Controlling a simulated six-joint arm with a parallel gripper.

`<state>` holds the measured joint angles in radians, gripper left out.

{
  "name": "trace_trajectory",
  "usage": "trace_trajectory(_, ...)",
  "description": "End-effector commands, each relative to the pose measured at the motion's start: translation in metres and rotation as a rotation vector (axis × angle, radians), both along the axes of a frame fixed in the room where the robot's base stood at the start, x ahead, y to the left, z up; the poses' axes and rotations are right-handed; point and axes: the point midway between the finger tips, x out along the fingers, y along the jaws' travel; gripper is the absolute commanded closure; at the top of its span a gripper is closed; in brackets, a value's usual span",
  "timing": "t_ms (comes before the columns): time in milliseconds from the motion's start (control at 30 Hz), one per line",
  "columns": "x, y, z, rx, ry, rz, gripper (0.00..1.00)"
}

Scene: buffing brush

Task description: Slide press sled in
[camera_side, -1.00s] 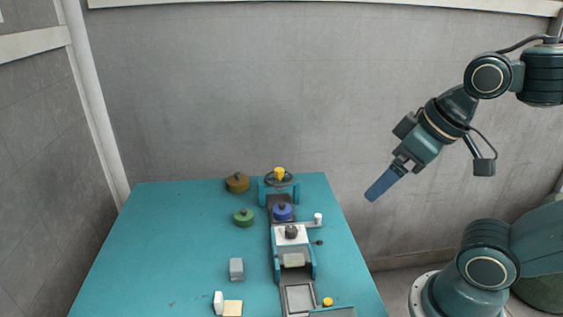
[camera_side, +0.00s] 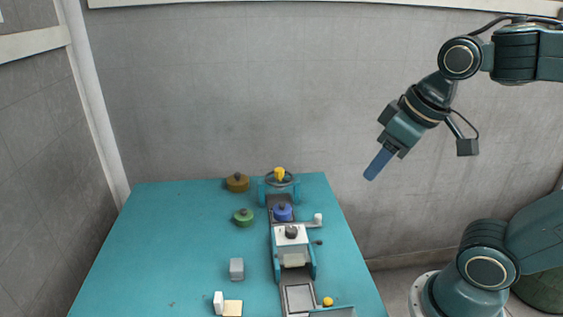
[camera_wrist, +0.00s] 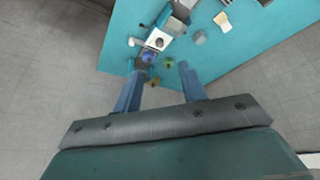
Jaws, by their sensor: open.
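The press sled appears to be the white block with a dark knob (camera_side: 291,234), sitting on the grey track (camera_side: 299,298) that runs along the right part of the table. A blue round piece with a dark knob (camera_side: 282,211) sits on the track just behind it. A teal frame with a handwheel and yellow top (camera_side: 280,181) stands at the track's far end. My gripper (camera_side: 372,177) is in the air to the right of the table, apart from everything. In the wrist view its two blue fingers (camera_wrist: 159,86) are spread with nothing between them.
A brown knobbed disc (camera_side: 237,183) and a green one (camera_side: 243,217) stand left of the track. A grey block (camera_side: 237,268), a white block (camera_side: 218,302) and a cream pad (camera_side: 232,309) lie nearer. A yellow knob (camera_side: 327,301) is front right. The table's left side is clear.

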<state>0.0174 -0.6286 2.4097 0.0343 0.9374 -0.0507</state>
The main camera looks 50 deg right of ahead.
Motion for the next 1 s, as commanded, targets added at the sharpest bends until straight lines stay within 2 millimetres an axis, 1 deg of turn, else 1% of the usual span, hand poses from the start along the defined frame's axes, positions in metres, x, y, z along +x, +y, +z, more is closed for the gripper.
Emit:
trace_trajectory(33, 0.008, -0.003, 0.002, -0.006, 0.023, -0.004, 0.59)
trace_trajectory(267, 0.044, -0.018, 0.007, -0.036, 0.125, -0.011, 0.59)
trace_trajectory(533, 0.088, -0.037, 0.003, -0.057, 0.248, -0.016, 0.59)
trace_trajectory(767, 0.125, -0.054, -0.010, -0.065, 0.354, -0.017, 0.59)
trace_trajectory(1000, 0.162, -0.073, -0.033, -0.063, 0.463, -0.017, 0.59)
